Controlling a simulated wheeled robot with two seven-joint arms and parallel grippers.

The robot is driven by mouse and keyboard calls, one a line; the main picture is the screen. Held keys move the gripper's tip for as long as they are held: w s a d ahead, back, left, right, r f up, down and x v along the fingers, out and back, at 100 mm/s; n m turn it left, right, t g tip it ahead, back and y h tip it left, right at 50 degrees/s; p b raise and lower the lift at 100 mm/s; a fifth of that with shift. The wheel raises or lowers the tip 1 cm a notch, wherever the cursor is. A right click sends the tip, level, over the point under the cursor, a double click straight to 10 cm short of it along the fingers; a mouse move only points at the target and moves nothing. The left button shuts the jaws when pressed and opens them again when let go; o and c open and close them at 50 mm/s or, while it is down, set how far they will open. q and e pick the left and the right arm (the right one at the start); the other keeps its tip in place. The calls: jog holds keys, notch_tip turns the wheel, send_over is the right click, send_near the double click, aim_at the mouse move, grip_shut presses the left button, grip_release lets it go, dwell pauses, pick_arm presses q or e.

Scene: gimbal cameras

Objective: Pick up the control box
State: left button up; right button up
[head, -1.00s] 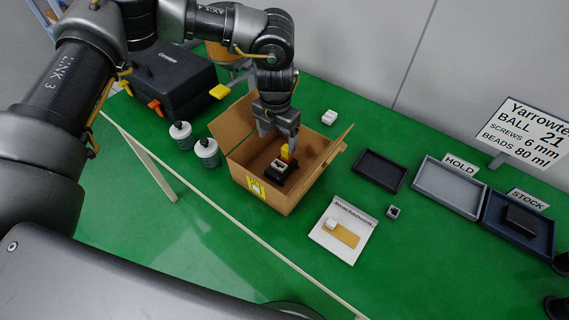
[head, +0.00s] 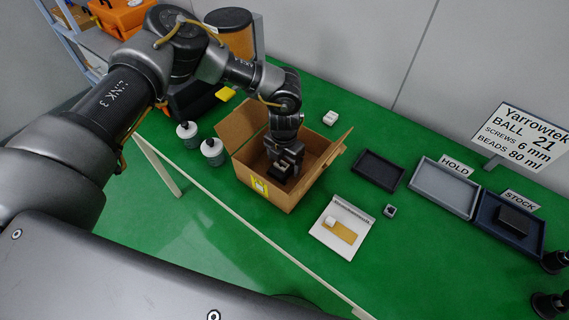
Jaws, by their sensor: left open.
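An open cardboard carton (head: 282,198) with a yellow label stands on the green bench. Inside it is a small black item with a pale part (head: 279,169), mostly covered by my gripper. It may be the control box, but I cannot tell for sure. My left gripper (head: 283,163) points down inside the carton, open, with its fingers at this item. Whether they touch it is hidden. A plain black block (head: 514,220) lies in the blue STOCK tray (head: 488,232). My right gripper does not show.
A black tray (head: 377,171), a grey HOLD tray (head: 444,187) and a white board (head: 341,229) lie to the right. The carton's raised flaps are close around my arm.

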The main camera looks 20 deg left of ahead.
pick_arm(q)
jog(key=shift+f, duration=0.25)
